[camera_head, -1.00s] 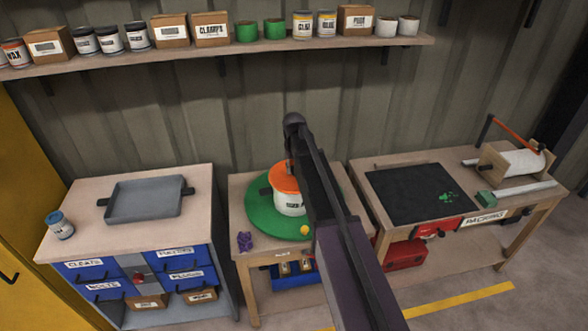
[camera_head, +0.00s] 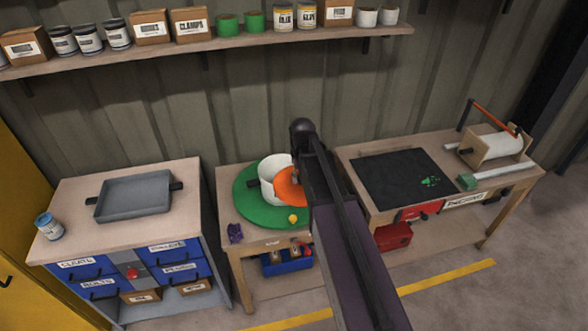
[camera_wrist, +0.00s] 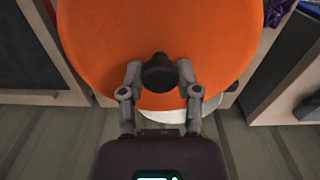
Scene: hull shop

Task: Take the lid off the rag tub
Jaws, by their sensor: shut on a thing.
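The orange lid (camera_head: 291,187) is off the white rag tub (camera_head: 270,176) and hangs just right of it, covering part of the tub from this view. The tub stands open on a round green mat (camera_head: 252,203). My gripper (camera_wrist: 159,76) is shut on the lid's dark knob (camera_wrist: 159,72) in the wrist view, where the orange lid (camera_wrist: 160,30) fills the upper middle. A pale rim shows below the lid there. In the head view my arm hides the gripper's fingers and the right part of the lid.
A yellow ball (camera_head: 292,218) and a purple item (camera_head: 235,232) are near the mat's front. A grey tray (camera_head: 133,196) sits on the left cabinet. The right bench holds a black mat (camera_head: 402,177) and a roll holder (camera_head: 492,150). A shelf (camera_head: 230,42) runs above.

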